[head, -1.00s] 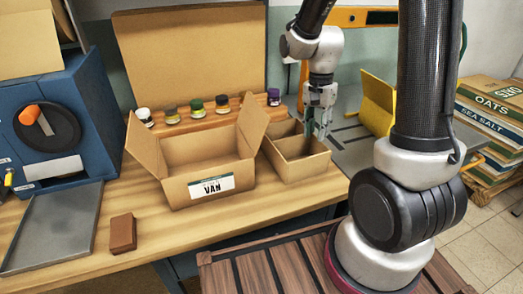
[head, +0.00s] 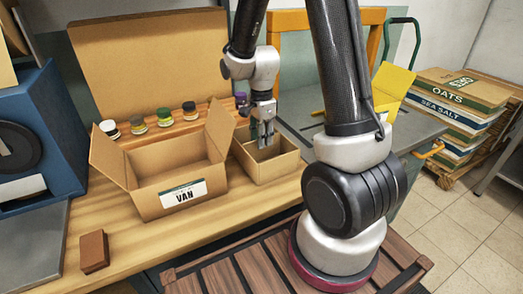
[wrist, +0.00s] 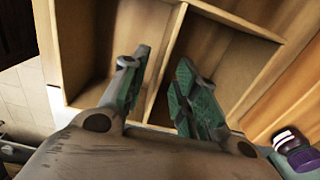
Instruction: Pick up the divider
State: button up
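The divider (wrist: 168,55) is a thin upright cardboard wall across the middle of a small open cardboard box, splitting it into two compartments. The small box (head: 272,174) stands on the wooden bench, right of a larger carton. My gripper (head: 263,146) points down over the small box. In the wrist view my gripper (wrist: 158,92) is open, with one green-padded finger on each side of the divider's top edge. I see no clear contact between pads and divider. In the head view the gripper hides most of the divider.
The open carton labelled VAN (head: 182,193) stands close on the left. Several jars line the bench behind it, including a purple-lidded jar (wrist: 290,142) beside the small box. A brown block (head: 94,251) lies at the front left.

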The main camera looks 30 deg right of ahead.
jog(key=shift+f, duration=1.5)
grip_shut()
jog(key=shift+r, duration=0.1)
